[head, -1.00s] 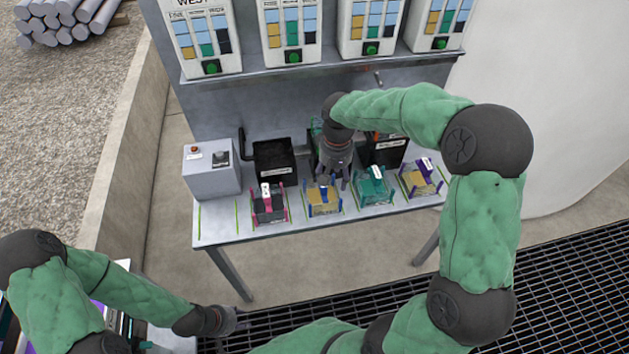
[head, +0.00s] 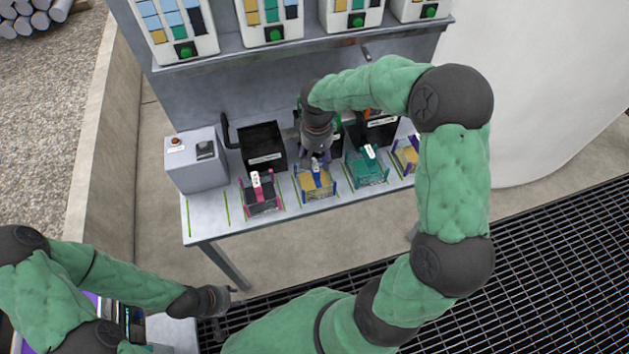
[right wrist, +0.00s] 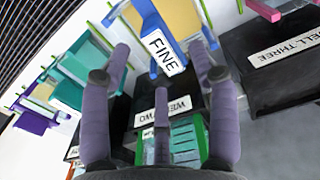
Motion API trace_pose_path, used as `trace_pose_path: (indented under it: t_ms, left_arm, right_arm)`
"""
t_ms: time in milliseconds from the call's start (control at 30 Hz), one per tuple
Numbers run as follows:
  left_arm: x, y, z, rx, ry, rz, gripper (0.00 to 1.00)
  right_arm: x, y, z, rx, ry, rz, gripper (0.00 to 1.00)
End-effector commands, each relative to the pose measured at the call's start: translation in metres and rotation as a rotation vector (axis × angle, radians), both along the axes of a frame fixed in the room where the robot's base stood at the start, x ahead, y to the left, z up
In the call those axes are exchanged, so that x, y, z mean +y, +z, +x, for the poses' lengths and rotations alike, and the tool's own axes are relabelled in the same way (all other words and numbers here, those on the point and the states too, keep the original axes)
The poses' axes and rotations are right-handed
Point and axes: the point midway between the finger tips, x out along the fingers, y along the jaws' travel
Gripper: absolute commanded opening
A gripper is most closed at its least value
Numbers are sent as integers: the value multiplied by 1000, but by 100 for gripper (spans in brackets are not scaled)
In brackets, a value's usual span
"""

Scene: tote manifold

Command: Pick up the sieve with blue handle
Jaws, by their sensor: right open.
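The sieve with blue handle (head: 317,185) sits on the bench in the head view, a tan mesh in a blue frame between a pink-handled and a teal one. In the right wrist view its blue handle (right wrist: 163,42) bears a label reading FINE. My right gripper (head: 319,163) is just behind and above it, pointing down. In the right wrist view its purple fingers (right wrist: 160,75) are spread around the label end with nothing held between them. My left gripper (head: 228,298) is low at the left, away from the bench; its jaw state is unclear.
The pink-handled sieve (head: 260,195) and teal sieve (head: 366,168) stand close on either side. Black boxes (head: 262,146) stand behind the row. A grey control box (head: 196,160) is at the bench's left end. Panels with green buttons (head: 270,20) are on the shelf above.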

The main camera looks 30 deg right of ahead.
Motion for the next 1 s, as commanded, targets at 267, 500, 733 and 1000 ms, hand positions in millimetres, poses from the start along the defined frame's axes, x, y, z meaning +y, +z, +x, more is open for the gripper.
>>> trace_pose_path:
  t_ms: [267,500,733,1000]
  left_arm:
    - [0,-16,0,0,0,0,40]
    - [0,-16,0,0,0,0,40]
    - [0,-16,0,0,0,0,40]
    - [0,-16,0,0,0,0,40]
  right_arm:
    - [3,-40,-4,4,1,1,61]
    - [2,-44,-4,1,0,0,61]
    - [3,-44,-4,1,1,0,7]
    - [3,-43,-3,1,1,0,0]
